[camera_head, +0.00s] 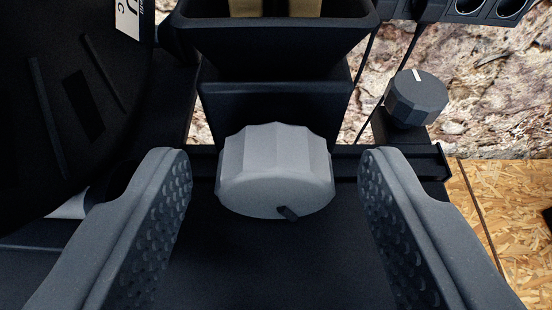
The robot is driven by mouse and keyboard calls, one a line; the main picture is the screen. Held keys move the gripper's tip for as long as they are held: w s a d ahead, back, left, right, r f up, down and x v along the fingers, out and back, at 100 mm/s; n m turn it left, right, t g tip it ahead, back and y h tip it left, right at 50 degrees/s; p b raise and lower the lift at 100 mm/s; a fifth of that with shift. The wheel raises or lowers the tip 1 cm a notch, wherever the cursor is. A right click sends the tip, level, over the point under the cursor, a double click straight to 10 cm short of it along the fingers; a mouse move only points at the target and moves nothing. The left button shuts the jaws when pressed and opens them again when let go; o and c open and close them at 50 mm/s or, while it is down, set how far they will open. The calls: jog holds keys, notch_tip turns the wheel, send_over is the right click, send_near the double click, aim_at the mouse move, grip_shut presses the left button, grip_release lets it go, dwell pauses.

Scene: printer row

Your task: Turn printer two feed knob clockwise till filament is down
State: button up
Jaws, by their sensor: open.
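A light grey faceted knob (275,172) sits in the middle of the view, in front of a black housing. A short dark pointer mark shows low on its front face, a little right of centre. My gripper (272,178) is open, with one textured finger to the left of the knob and one to the right. A gap shows between the knob and each finger, so neither appears to touch it. No label naming the printer's number is readable, and I cannot make out any filament.
A smaller dark grey knob (416,98) with a white mark stands at the right. A large black spool-like disc (65,105) fills the left. A black hopper-shaped part (275,50) rises behind the grey knob. Chipboard (505,205) shows at the lower right.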

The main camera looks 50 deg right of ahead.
jog(key=c, duration=1)
jog(key=shift+o, duration=0.2)
jog(key=shift+f, duration=0.1)
jog(key=shift+f+b, duration=0.1)
jog(key=shift+b, duration=0.45)
jog(key=shift+f+m+b, duration=0.1)
jog(key=shift+m+b, duration=0.5)
jog(key=shift+b, duration=0.35)
jog(key=m+t+b, duration=0.1)
jog(key=b, duration=0.2)
jog(key=m+t+y+b, duration=0.1)
jog(key=b, duration=0.1)
jog(key=shift+s+f+m+y+b, duration=0.1)
jog(key=shift+f+m+y+b, duration=0.05)
jog(key=shift+m+y+b, duration=0.2)
jog(key=m+b, duration=0.1)
jog(key=b, duration=0.1)
jog(key=m+t+b, duration=0.1)
jog(key=b, duration=0.1)
jog(key=shift+d+r+y, duration=0.15)
jog(key=shift+r+y, duration=0.05)
jog(key=shift+y, duration=0.05)
jog(key=shift+r+m+t, duration=0.1)
jog(key=shift+m+t, duration=0.15)
jog(key=shift+t, duration=0.05)
